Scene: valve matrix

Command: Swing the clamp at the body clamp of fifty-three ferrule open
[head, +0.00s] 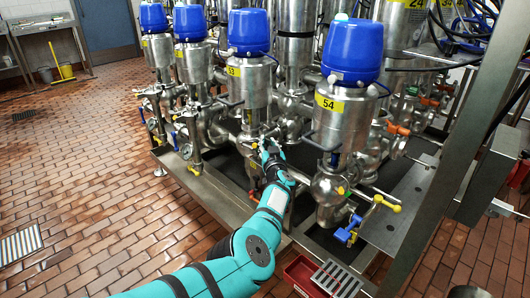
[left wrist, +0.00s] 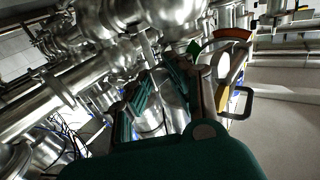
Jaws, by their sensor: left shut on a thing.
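The valve labelled 53 (head: 255,85) has a steel body and a blue cap (head: 249,32). It stands left of the valve labelled 54 (head: 343,118) in the head view. My left gripper (head: 270,150) is at the lower body of valve 53, shut on a small part there that I take to be the clamp. The gripper hides most of this part, so I cannot tell how far it stands open. In the left wrist view, the fingers of my left gripper (left wrist: 180,80) reach in among shiny steel pipework. My right gripper is not in view.
More blue-capped valves (head: 190,55) stand at the left. A blue-and-yellow fitting (head: 350,230) is below valve 54. A red bin (head: 303,275) stands at the front. Steel frame posts (head: 440,190) rise at the right.

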